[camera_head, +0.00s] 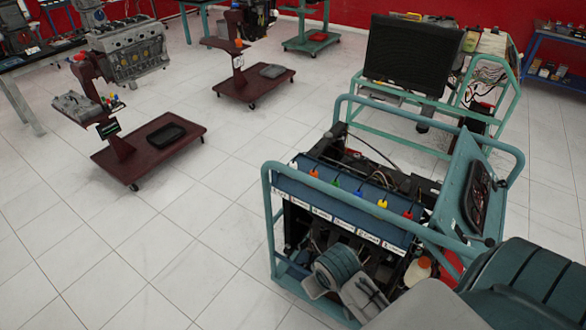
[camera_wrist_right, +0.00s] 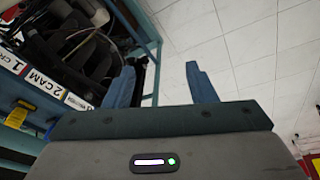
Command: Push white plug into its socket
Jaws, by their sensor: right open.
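The small white plug (camera_head: 293,165) is at the far left end of a row of coloured plugs on the blue panel (camera_head: 340,201) of the engine trainer, in the head view. At this size I cannot tell how deep it sits, and I cannot make out its socket. I cannot make out the white plug in that view. My left gripper is not in view.
Orange, green, blue, yellow (camera_head: 382,203) and red plugs continue the row to the right. The trainer's teal tube frame (camera_head: 268,205) surrounds the panel. A monitor stand (camera_head: 411,57) is behind it. Tile floor (camera_head: 180,240) to the left is clear.

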